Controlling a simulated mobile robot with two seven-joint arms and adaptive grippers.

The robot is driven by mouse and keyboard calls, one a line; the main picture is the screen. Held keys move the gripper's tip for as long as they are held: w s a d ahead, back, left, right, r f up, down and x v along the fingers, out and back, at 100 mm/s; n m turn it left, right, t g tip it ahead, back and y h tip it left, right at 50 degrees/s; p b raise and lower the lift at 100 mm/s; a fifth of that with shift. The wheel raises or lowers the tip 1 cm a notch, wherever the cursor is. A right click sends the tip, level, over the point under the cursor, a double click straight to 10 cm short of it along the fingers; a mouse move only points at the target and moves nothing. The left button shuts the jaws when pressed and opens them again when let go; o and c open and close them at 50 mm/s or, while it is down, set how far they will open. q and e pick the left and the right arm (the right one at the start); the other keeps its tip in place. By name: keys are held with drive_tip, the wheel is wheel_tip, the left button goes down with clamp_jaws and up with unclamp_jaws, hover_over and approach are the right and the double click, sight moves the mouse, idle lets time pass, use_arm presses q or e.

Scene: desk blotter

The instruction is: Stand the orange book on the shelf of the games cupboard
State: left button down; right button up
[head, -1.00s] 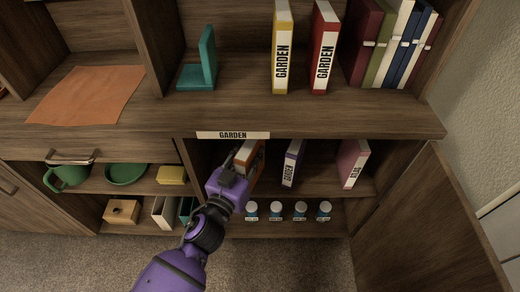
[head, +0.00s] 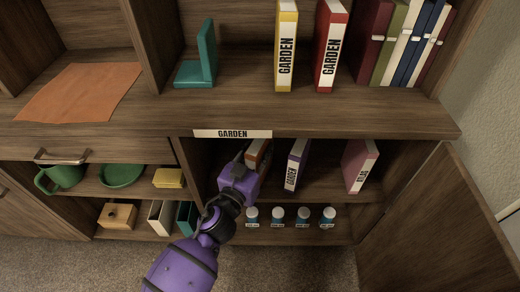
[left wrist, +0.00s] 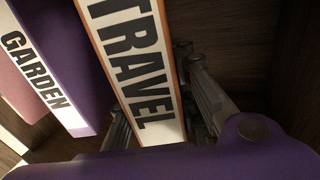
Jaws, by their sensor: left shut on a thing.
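The orange book (head: 258,153) is inside the open lower compartment, at its left end. Its white spine reads TRAVEL in the left wrist view (left wrist: 135,65). My left gripper (head: 246,164) is shut on the book, with a finger on each side of the spine in the left wrist view. The gripper hides part of the book, and I cannot tell whether its bottom touches the shelf (head: 325,186). My right gripper is not in view.
A purple GARDEN book (head: 294,165) stands right of the orange book, with a gap between. Small jars (head: 278,215) line the lower shelf. The cupboard door (head: 430,220) is open at the right. Yellow and red books stand on top.

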sight(250, 166)
use_arm(q)
drive_tip(key=c, duration=1.4)
unclamp_jaws()
drive_tip(key=shift+f, duration=0.1)
drive_tip(key=shift+s+r, duration=0.15)
drive_tip(key=shift+r, duration=0.05)
drive_tip(key=p+v, duration=0.2)
drive_tip(key=v, duration=0.9)
drive_tip(key=shift+s+a, duration=0.15)
drive_tip(key=shift+s, duration=0.15)
drive_tip(key=s+a+f+n+g+y, duration=0.1)
drive_tip(key=s+a+f+g+y, duration=0.1)
drive_tip(key=s+a+f, duration=0.4)
drive_tip(key=s+a+f+n+g+y, duration=0.15)
drive_tip(key=s+f, duration=0.25)
drive_tip(key=s, duration=0.5)
drive_tip(key=s+a+f+n+g+y, duration=0.1)
drive_tip(key=s+a+f+g+y, duration=0.1)
drive_tip(key=s+a+f, duration=0.4)
drive_tip(key=s+a+f+g, duration=0.1)
drive_tip(key=s+g, duration=0.1)
drive_tip(key=s, duration=0.9)
drive_tip(key=s+f+g+y, duration=0.1)
drive_tip(key=s+f+g, duration=0.1)
drive_tip(key=s, duration=1)
drive_tip(key=shift+a+g, duration=0.35)
drive_tip(key=shift+g, duration=0.3)
